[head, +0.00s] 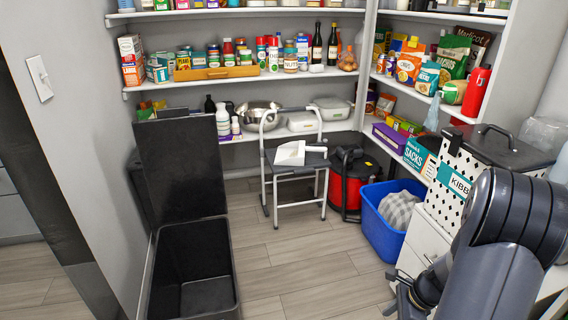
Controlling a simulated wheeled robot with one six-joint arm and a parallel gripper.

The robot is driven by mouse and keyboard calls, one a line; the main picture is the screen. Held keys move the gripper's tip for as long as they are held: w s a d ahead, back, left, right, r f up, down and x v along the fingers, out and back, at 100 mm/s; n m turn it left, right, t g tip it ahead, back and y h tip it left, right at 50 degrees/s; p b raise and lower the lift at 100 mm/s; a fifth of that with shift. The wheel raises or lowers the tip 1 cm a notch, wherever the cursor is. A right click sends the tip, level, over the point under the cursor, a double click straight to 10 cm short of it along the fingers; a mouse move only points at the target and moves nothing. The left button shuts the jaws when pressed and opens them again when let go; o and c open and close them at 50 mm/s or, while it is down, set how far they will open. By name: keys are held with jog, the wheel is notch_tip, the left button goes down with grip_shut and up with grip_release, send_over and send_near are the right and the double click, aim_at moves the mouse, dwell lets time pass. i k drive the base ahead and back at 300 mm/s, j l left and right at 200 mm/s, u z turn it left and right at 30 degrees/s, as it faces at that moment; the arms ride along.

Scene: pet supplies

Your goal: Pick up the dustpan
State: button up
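A white dustpan (291,153) lies on the dark top step of a small folding step stool (322,171) near the back of the pantry. It looks flat, with its pan side toward the left and a short part reaching right. My gripper (391,291) is low at the right, beside the white drawer unit, well apart from the dustpan. It is small, dark and partly hidden by my arm, so its opening does not show clearly. Nothing can be made out in it.
A black open bin (154,275) stands at left with its lid (180,172) up. A red-and-black canister (346,185) and a blue tub (369,227) holding cloth stand right of the stool. A white drawer unit (425,246) is at right. Wood floor (300,262) in the middle is clear.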

aim_at(282, 157)
jog(key=i+l+z, duration=0.1)
jog(key=i, duration=0.8)
jog(key=i+l, duration=0.25)
jog(key=i, duration=0.6)
jog(key=i+l+u, duration=0.1)
jog(key=i+u, duration=0.3)
jog(key=i, duration=1.4)
